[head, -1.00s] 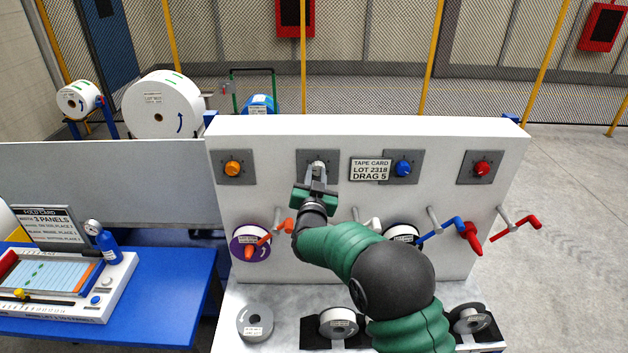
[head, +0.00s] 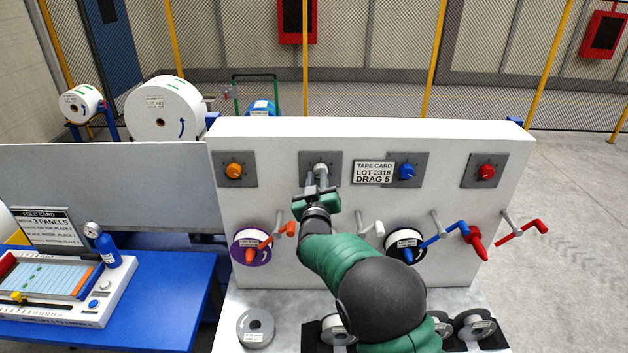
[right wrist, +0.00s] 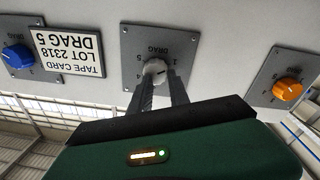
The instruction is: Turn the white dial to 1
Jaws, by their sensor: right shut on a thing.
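The white dial (right wrist: 155,71) sits on a grey plate marked DRAG (right wrist: 183,45) on the white panel. In the head view the dial (head: 321,168) is partly covered by my right gripper. My right gripper (head: 317,182) reaches up to it with both fingers. In the right wrist view the fingers (right wrist: 157,85) are closed on the dial's two sides. The plate carries small numbers around the dial; the one it points to is too small to read surely. My left gripper is out of view.
Orange (head: 233,171), blue (head: 407,172) and red (head: 487,172) dials share the panel. A card reading "TAPE CARD LOT 2318 DRAG 5" (head: 373,173) is right of the white dial. Coloured cranks, including a blue one (head: 442,236), stick out below. Spools lie on the ledge in front.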

